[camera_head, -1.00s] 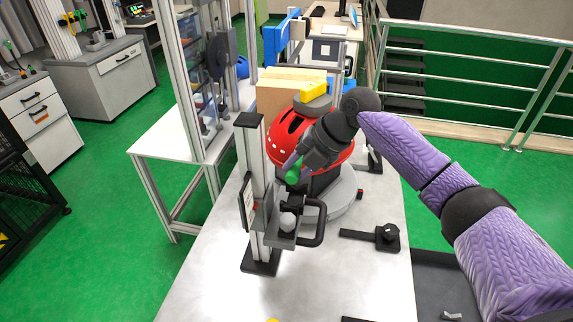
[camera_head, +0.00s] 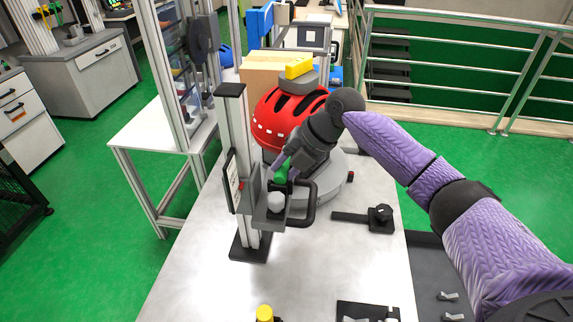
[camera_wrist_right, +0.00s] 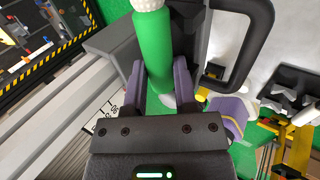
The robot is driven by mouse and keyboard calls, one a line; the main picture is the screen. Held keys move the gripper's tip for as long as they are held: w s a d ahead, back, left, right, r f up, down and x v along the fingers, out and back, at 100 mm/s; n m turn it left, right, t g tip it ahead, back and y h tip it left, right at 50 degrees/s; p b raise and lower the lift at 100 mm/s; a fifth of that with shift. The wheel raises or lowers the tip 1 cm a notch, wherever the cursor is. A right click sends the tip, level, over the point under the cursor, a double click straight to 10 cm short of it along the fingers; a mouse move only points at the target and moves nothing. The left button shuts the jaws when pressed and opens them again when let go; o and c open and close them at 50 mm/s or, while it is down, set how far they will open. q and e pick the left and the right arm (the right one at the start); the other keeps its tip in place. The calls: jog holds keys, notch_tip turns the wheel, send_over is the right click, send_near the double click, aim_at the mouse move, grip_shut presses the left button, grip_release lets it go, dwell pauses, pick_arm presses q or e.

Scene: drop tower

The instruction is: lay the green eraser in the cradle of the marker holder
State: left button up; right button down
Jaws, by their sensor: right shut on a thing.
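My right gripper (camera_head: 283,168) is shut on a green cylinder (camera_wrist_right: 155,50), the only green piece near it; it also shows in the head view (camera_head: 281,175). In the right wrist view the cylinder stands between the two purple fingers (camera_wrist_right: 160,85). A white dimpled ball (camera_wrist_right: 150,4) shows at its far end. In the head view the white ball (camera_head: 275,202) sits on the grey bracket of the upright post, just below the green piece. I cannot tell whether they touch. I cannot pick out the marker holder or its cradle with certainty. My left gripper is not in view.
The post (camera_head: 236,150) stands on the white table (camera_head: 190,280); a black handle (camera_head: 311,207) juts from its bracket. A red helmet (camera_head: 275,120) is behind. A black clamp-like part (camera_head: 380,217) lies right. A yellow-topped item (camera_head: 264,312) and black tray (camera_head: 350,308) are in front.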

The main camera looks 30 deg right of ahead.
jog(key=shift+f, duration=0.1)
jog(key=shift+c, duration=1.6)
grip_release()
jog(key=p+v, duration=0.2)
jog(key=v, duration=0.8)
jog(key=shift+f, duration=0.1)
